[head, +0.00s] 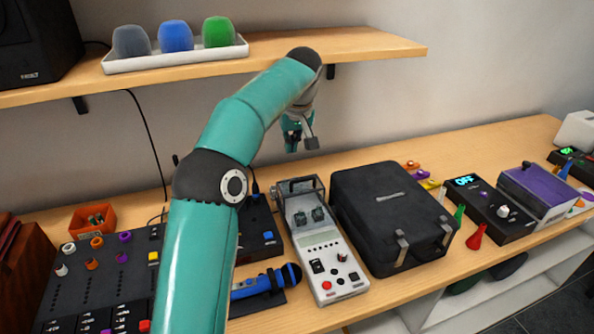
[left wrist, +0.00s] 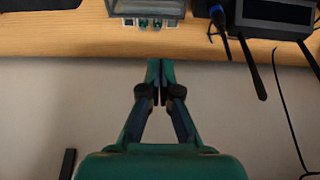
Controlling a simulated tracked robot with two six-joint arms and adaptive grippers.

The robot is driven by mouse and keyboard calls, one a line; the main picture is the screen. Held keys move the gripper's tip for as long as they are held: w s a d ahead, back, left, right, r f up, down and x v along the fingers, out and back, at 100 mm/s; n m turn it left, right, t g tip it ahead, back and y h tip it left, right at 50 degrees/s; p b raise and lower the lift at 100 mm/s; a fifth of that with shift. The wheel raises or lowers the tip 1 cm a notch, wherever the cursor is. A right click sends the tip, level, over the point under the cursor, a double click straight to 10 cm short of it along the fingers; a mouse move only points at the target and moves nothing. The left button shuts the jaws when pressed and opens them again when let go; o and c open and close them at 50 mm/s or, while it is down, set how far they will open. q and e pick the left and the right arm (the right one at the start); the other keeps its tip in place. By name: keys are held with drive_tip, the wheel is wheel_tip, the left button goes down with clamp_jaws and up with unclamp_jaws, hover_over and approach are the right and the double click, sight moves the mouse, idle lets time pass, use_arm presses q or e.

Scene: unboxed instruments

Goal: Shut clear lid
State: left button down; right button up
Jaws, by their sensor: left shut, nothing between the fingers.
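The grey test device (head: 329,262) stands on the bench with a small screen, knobs and a red button on its near part. Its clear lid (head: 302,187) has a dark frame and appears raised at the device's far end, behind two dark green sockets. The lid's exact angle is hard to tell. My left gripper (head: 300,143) is beyond and above the lid, near the wall, and does not touch it. In the left wrist view its fingertips (left wrist: 160,64) are together and empty, apart from the device at the top edge. My right gripper is not in view.
A black case (head: 385,205) stands close on the device's right. A blue microphone (head: 262,283) and a black mixer (head: 95,285) are to its left. A shelf (head: 375,43) with a tray of coloured foam covers hangs above. Bare bench lies behind the device.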

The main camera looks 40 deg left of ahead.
use_arm(q)
hover_over(294, 188)
drive_tip(key=w+a, duration=0.2)
drive_tip(key=a, duration=0.2)
wheel_tip(294, 188, down, 7)
drive_tip(key=d, duration=0.1)
drive_tip(key=s+d, duration=0.1)
drive_tip(key=d, duration=0.1)
drive_tip(key=shift+s+b, duration=0.25)
drive_tip(key=shift+b, duration=0.05)
drive_tip(key=shift+s+d+f, duration=0.15)
drive_tip(key=shift+s+d, duration=0.05)
drive_tip(key=shift+d, duration=0.25)
drive_tip(key=s+d+b, duration=0.1)
drive_tip(key=d, duration=0.1)
drive_tip(key=s+d+b, duration=0.1)
drive_tip(key=d+b, duration=0.1)
drive_tip(key=s+d+b, duration=0.1)
drive_tip(key=d+b, duration=0.1)
drive_tip(key=shift+f, duration=0.15)
drive_tip(key=shift+s+d, duration=0.15)
drive_tip(key=shift+d, duration=0.1)
